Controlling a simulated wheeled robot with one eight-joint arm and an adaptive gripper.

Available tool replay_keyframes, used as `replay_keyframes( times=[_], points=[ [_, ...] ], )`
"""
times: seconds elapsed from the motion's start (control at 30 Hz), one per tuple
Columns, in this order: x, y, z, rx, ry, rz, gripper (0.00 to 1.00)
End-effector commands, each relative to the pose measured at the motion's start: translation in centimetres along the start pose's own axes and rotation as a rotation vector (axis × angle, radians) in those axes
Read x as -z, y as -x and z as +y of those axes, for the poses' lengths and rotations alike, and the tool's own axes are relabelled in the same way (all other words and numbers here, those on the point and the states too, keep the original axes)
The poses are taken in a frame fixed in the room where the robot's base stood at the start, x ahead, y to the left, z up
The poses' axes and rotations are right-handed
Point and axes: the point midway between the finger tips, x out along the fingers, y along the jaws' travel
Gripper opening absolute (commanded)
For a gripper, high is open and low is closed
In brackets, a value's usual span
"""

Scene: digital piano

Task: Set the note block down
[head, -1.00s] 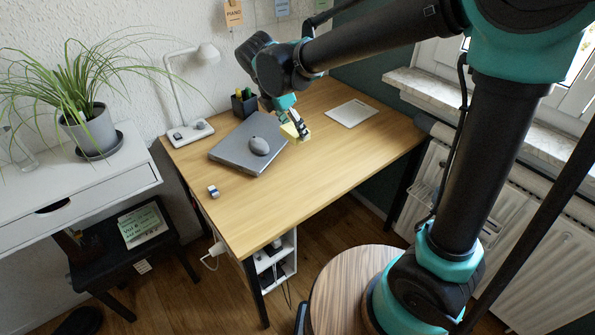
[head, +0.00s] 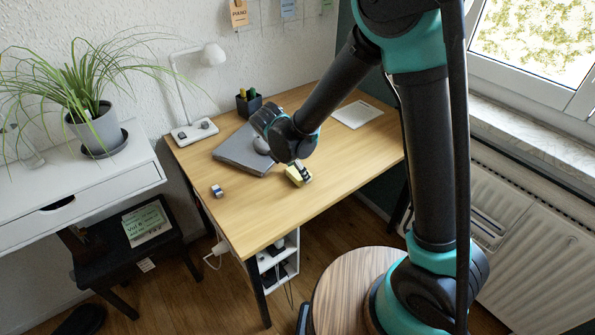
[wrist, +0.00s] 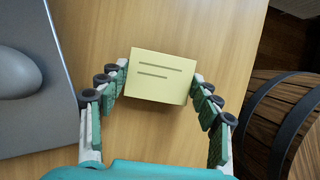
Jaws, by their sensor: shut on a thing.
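The note block (wrist: 158,76) is a pale yellow block with two dark lines on its top. In the wrist view it sits between the two fingers of my gripper (wrist: 160,92), which is shut on it. In the head view the note block (head: 294,176) is partly hidden by my gripper (head: 303,174) and is over the front half of the wooden desk (head: 260,210), right of the laptop. I cannot tell whether its underside touches the desk.
A grey closed laptop (head: 236,153) with a grey mouse (head: 262,145) on it lies to the left. A small blue-and-white eraser (head: 217,191) lies near the left edge. A white sheet (head: 357,114) lies at the back right. The desk's front is clear.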

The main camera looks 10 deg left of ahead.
Motion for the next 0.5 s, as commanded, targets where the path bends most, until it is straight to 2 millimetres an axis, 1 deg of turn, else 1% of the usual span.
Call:
replay_keyframes(
  times=[0.07, 0.43, 0.47, 0.5],
  points=[
    [0.16, -0.39, 0.02, 0.000, 0.000, 0.000, 0.34],
    [0.28, -0.69, -0.01, 0.000, 0.000, 0.000, 0.34],
    [0.26, -0.65, -0.02, 0.000, 0.000, 0.000, 0.68],
    [0.26, -0.63, -0.01, 0.000, 0.000, 0.000, 0.72]
  ],
)
